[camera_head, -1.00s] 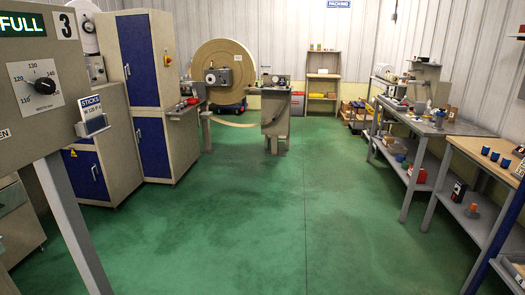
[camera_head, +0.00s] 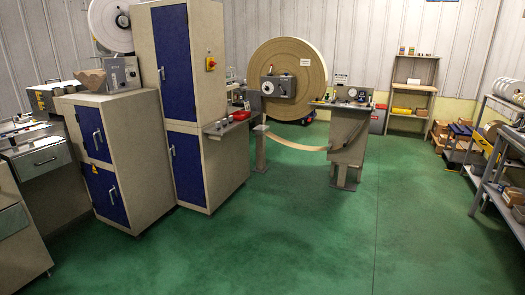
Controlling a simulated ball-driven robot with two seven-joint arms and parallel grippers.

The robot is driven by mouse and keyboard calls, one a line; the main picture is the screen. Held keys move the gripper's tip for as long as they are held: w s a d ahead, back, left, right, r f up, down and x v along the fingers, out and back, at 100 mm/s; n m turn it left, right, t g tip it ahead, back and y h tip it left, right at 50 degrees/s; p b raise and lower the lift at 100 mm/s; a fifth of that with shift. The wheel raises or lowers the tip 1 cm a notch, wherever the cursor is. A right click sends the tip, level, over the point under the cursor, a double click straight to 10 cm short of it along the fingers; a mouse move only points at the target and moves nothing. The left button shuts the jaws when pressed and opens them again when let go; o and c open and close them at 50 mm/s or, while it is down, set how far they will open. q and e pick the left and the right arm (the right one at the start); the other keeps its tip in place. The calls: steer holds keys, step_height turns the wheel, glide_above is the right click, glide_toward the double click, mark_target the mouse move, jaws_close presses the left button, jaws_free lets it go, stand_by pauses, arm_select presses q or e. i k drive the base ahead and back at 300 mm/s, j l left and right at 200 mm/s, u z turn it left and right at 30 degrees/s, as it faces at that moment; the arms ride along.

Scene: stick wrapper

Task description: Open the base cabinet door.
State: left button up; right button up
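A low beige cabinet (camera_head: 140,155) stands at the left. It has an upper blue door (camera_head: 88,128) and a lower blue door (camera_head: 104,192), both shut, with pale upright handles. Beside it stands a tall beige cabinet (camera_head: 212,60). It has a tall upper blue door (camera_head: 173,45) and a lower blue door (camera_head: 190,168), both shut, also with pale handles. I cannot tell which of these is the one called the base cabinet. Neither of my grippers is in view.
A metal drawer unit (camera_head: 38,162) stands at the far left. A large paper roll (camera_head: 305,75) and a grey machine stand (camera_head: 348,132) are farther back. The green floor (camera_head: 290,225) in front of the cabinets is clear.

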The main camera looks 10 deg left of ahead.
mark_target(185, 154)
steer(key=i+j+u, duration=0.4)
steer(key=i, duration=0.45)
steer(key=i+l+u, duration=0.1)
steer(key=i+u, duration=0.35)
steer(key=i, duration=0.35)
steer(key=i+l+u, duration=0.25)
steer(key=i+u, duration=0.15)
steer(key=i, duration=0.45)
